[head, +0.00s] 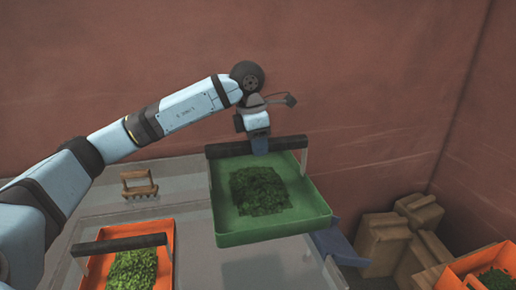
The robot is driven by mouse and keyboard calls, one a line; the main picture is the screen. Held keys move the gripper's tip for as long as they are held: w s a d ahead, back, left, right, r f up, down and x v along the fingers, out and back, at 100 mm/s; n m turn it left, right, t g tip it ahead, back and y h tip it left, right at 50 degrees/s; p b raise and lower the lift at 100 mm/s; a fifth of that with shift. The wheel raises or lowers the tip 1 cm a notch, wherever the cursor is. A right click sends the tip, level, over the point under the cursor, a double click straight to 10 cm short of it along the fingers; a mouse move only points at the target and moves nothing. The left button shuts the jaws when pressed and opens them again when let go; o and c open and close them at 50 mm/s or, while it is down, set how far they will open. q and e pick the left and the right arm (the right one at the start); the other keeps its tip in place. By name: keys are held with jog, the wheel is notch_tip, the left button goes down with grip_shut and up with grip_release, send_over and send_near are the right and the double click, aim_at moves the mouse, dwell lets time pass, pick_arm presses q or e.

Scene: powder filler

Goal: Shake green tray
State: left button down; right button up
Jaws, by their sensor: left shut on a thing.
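The green tray (266,238) is in the middle of the head view, with a dark green heap of leafy or powdery stuff (262,192) spread on its floor. A black bar handle (230,149) runs across its far side on grey uprights. My left gripper (260,146) comes down from above at the far side and is shut on this handle; the fingertips are partly hidden. The tray appears held above the grey table, tilted a little toward me. My right gripper is not in view.
An orange tray (168,264) with bright green leaves and a black handle stands at the lower left. A small wooden-handled tool (139,186) lies on the grey table (185,195). Brown boxes (383,238) and another orange container (453,272) are at the right. A reddish wall rises behind.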

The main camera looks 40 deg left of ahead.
pick_arm(q)
jog(key=shift+r, duration=0.75)
